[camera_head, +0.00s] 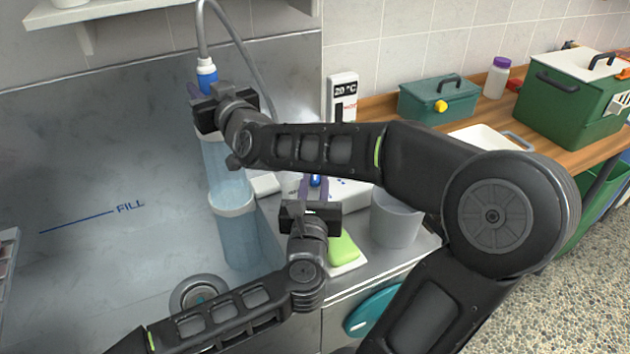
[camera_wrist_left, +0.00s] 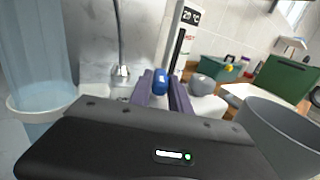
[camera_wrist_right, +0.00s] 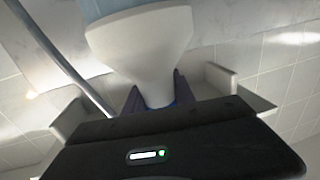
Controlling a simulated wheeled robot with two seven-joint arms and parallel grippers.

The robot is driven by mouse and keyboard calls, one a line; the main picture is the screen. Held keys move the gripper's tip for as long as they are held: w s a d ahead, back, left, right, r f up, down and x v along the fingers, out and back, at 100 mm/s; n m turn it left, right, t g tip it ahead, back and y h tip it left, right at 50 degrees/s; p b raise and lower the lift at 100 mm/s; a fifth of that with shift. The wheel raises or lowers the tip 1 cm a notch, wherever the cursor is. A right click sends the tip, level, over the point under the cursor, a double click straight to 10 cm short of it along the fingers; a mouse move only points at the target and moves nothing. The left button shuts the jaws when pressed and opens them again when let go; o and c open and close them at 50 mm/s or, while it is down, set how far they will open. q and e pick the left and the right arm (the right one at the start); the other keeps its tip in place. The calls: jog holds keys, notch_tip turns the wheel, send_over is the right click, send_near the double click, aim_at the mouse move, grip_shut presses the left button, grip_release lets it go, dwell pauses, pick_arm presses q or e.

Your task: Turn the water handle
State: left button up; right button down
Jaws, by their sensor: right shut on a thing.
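The water handle (camera_head: 316,180) has a blue end and sits low by the back wall. It shows again in the left wrist view (camera_wrist_left: 160,82). My left gripper (camera_head: 314,188) has its purple fingers on either side of the blue end, with a gap between them; contact is unclear. My right gripper (camera_head: 196,91) is shut on the nozzle (camera_head: 207,75), a blue-and-white piece below a grey hose. In the right wrist view the nozzle (camera_wrist_right: 140,45) flares into a white cone. A pale blue translucent column (camera_head: 227,175) with a white ring hangs below; its nature is unclear.
A grey knob (camera_wrist_left: 202,84) is right of the handle. A temperature display (camera_head: 342,97) reads 20 °C. A grey bucket (camera_head: 397,222) and green sponge (camera_head: 343,249) stand close by. The metal basin (camera_head: 95,160) marked FILL is clear at left. Green boxes (camera_head: 440,100) line the right counter.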

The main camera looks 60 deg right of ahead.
pick_arm(q)
grip_shut()
jog(key=shift+w+m+g, duration=0.15)
jog(key=shift+m+g, duration=0.15)
jog(key=shift+g, duration=0.1)
jog(key=shift+w+a+m+g+h, duration=0.1)
jog(key=shift+m+g+h, duration=0.2)
jog(key=shift+g+h, duration=0.15)
jog(key=m+g, duration=0.1)
jog(key=g, duration=0.1)
jog(key=m+g+h, duration=0.1)
jog(key=m+g, duration=0.1)
jog(key=shift+w+g+h, duration=0.25)
jog(key=shift+w+g, duration=0.1)
jog(key=shift+w, duration=0.05)
jog(key=shift+w+m+g, duration=0.15)
jog(key=shift+m+g, duration=1.45)
jog(key=shift+g, duration=0.7)
jog(key=shift+o, duration=2.3)
grip_release()
